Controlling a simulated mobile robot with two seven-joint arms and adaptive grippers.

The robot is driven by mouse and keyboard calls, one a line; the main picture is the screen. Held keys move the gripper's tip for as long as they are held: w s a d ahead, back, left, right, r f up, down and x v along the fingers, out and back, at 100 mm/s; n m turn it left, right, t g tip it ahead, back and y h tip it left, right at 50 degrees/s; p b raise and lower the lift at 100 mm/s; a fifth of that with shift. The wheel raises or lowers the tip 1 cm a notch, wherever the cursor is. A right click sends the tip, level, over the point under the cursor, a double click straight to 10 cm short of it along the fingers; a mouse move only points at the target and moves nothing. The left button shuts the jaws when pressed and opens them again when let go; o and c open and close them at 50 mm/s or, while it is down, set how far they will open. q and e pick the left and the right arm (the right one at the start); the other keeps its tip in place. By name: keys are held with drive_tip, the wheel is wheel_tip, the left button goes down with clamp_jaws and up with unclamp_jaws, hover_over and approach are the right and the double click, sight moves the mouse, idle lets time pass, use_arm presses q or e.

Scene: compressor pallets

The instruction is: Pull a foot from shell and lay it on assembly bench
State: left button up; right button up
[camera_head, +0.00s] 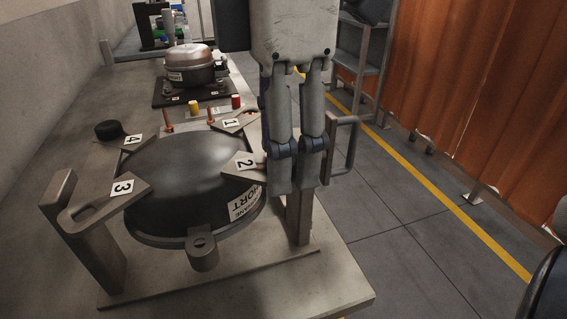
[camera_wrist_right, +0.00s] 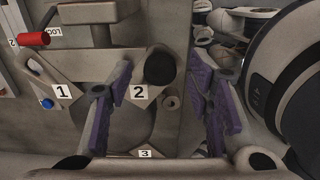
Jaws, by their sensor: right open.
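The dark domed shell (camera_head: 190,180) lies on the assembly bench (camera_head: 240,295), with numbered tabs around it. A black round foot (camera_head: 108,130) sits on tab 4 at the shell's far left. Another black foot (camera_wrist_right: 160,67) shows at tab 2 in the right wrist view; in the head view my right gripper hides it. My right gripper (camera_head: 294,188) points down beside tab 2, at the shell's right. Its purple-padded fingers (camera_wrist_right: 162,85) are open, one on each side of that foot, and appear apart from it. My left gripper is not in view.
An upright post (camera_head: 85,235) stands left of the shell, another (camera_head: 299,215) under my right gripper. Coloured pegs (camera_head: 194,107) stand behind the shell. A compressor (camera_head: 190,66) sits farther back. The bench's front part is bare.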

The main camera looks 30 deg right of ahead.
idle(0.3)
clamp_jaws()
drive_tip(key=shift+r, duration=3)
